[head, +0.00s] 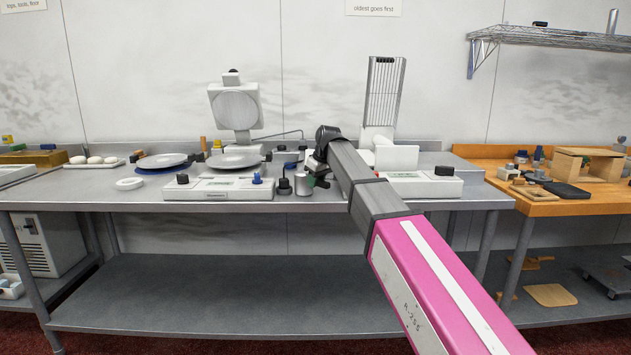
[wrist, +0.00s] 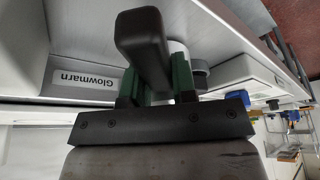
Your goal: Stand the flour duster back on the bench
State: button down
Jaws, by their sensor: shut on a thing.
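My gripper (head: 316,176) is low over the middle of the steel bench (head: 120,195), largely hidden by my arm in the head view. In the wrist view its green fingers (wrist: 157,85) are closed on a dark, rounded bar (wrist: 146,45), which I take to be the flour duster's handle. The rest of that thing is hidden. A small silver cylinder (head: 304,185) shows just left of the gripper; I cannot tell whether it belongs to the held thing. I also cannot tell whether the held thing touches the bench.
A white scale (head: 215,190) with blue and black knobs stands left of the gripper, and a similar white unit (head: 420,187) stands right. A dark small item (head: 284,186) is close by on the left.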

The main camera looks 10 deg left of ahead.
jog(key=shift+f, duration=0.25)
jog(key=c, duration=0.8)
grip_release()
jog(key=shift+c, duration=0.2)
jog(key=shift+r, duration=0.1)
jog(key=v, duration=1)
jog(key=shift+d+r, duration=0.15)
jog(key=shift+r, duration=0.15)
jog(key=shift+s, duration=0.1)
